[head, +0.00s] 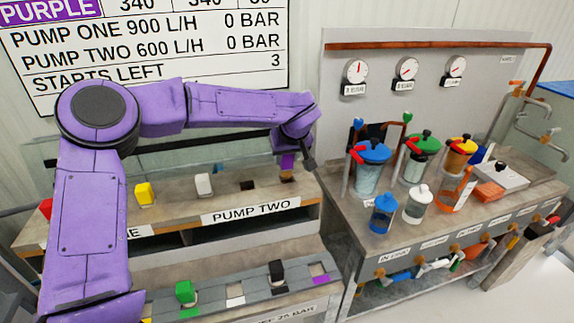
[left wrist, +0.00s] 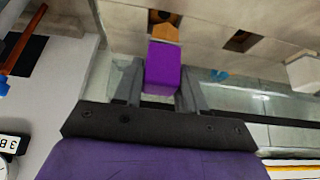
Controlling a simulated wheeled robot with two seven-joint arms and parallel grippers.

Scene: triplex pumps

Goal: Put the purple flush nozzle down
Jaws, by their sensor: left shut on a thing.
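The purple flush nozzle (head: 288,160) is at the right end of the PUMP TWO bench (head: 315,211). My left gripper (head: 298,158) is shut on it. In the left wrist view the purple block (left wrist: 162,68) sits between the two fingers (left wrist: 162,88), with a tan tip (left wrist: 165,32) beyond it. A dark square hole (left wrist: 160,17) shows just past the tip; I cannot tell whether the tip touches the bench. A purple-marked place (head: 320,268) is on the lower front rack. My right gripper is not in view.
A yellow nozzle (head: 145,194) and a white nozzle (head: 204,184) stand on the bench, left of an empty dark hole (head: 247,186). A green nozzle (head: 184,292) and a black nozzle (head: 277,272) stand on the lower rack. A side bench (head: 350,212) holds several coloured vessels.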

